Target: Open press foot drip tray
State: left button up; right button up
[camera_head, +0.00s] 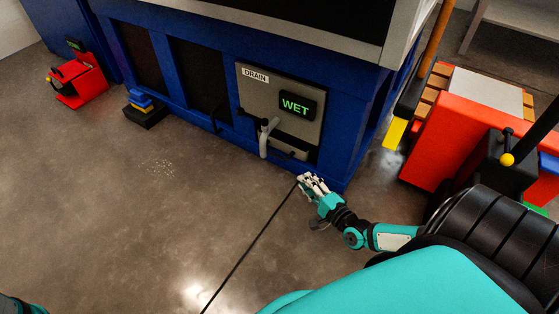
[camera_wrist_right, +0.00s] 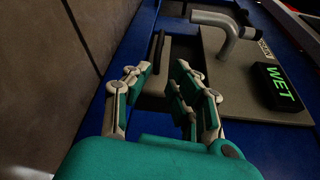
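The blue press has a grey drain panel (camera_head: 258,96) low on its front, with a "DRAIN" label, a grey bent pipe (camera_head: 266,136) and a black display reading "WET" in green (camera_head: 296,104). A dark horizontal bar (camera_head: 288,151) sits below the pipe, and I cannot clearly tell the drip tray from the panel's foot. In the right wrist view, a black bar handle (camera_wrist_right: 158,46) stands ahead, between the finger lines, beside a grey plate. My right gripper (camera_head: 306,179) is open and empty, low in front of the press foot; its fingers (camera_wrist_right: 162,76) are apart. My left gripper is not seen.
A red cart (camera_head: 440,130) with a wooden rack stands right of the press. A red device (camera_head: 78,82) and a black block with blue and yellow pieces (camera_head: 145,112) are at the left.

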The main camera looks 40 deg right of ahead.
jog(key=w+b, duration=0.2)
jog(key=w, duration=0.2)
jog(key=w+f+b, duration=0.1)
jog(key=w+b, duration=0.1)
jog(key=w, duration=0.2)
jog(key=w+b, duration=0.2)
jog(key=w, duration=0.3)
jog(key=shift+f+b, duration=0.25)
jog(key=shift+b, duration=0.1)
jog(key=shift+w+r, duration=0.1)
jog(key=shift+w, duration=0.45)
grip_shut()
